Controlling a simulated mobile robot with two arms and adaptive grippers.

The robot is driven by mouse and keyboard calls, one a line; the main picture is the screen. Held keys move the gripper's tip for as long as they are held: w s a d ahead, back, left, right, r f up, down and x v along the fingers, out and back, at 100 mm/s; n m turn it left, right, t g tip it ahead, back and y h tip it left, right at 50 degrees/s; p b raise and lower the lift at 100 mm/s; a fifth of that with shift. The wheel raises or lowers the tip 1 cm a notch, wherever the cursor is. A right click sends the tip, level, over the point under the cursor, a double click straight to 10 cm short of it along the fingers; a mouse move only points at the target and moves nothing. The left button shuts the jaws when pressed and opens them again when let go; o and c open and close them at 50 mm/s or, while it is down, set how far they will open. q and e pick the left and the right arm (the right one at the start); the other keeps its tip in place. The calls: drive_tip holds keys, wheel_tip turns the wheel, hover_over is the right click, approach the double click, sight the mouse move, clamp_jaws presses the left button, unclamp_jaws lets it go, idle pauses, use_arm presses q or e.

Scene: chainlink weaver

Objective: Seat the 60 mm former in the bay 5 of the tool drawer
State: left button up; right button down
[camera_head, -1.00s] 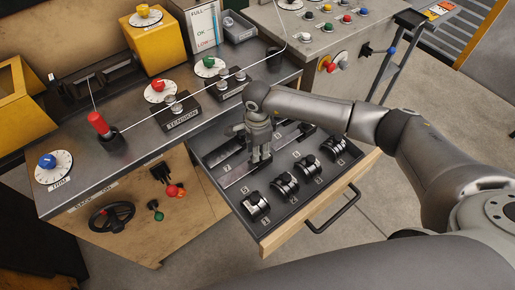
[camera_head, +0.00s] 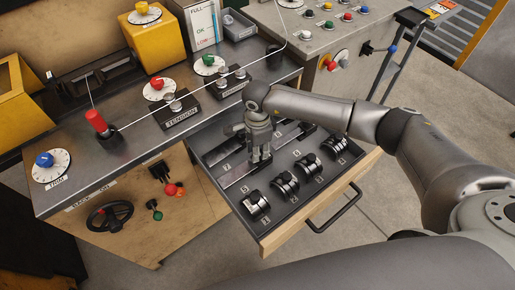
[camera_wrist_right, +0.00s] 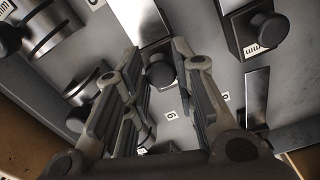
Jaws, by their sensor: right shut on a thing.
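The tool drawer (camera_head: 222,188) is pulled out below the bench and has numbered bays. My right gripper (camera_head: 260,160) points down into its left-middle part. In the right wrist view its fingers (camera_wrist_right: 162,72) are shut on a black round knob (camera_wrist_right: 160,70), with a shiny metal plate next to it. I take this to be the 60 mm former, but no size mark on it is readable. I cannot tell whether it is fully down in the bay. The bay 5 label (camera_head: 245,189) lies just in front of the gripper. My left gripper is not in view.
Several black-and-silver formers (camera_head: 285,184) stand in a row along the drawer's front. In the wrist view a block with a knob and an "mm" label (camera_wrist_right: 253,28) stands nearby. The bench edge, with its tension block (camera_head: 182,118), is close behind the gripper. The drawer handle (camera_head: 335,212) sticks out in front.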

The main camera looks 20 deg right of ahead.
drive_tip(key=shift+f+b, duration=0.15)
drive_tip(key=shift+b, duration=0.2)
idle(0.3)
idle(0.4)
drive_tip(key=c, duration=1.3)
unclamp_jaws()
drive_tip(key=shift+o, duration=0.9)
drive_tip(key=shift+r+p, duration=2.2)
drive_tip(key=shift+r, duration=1.85)
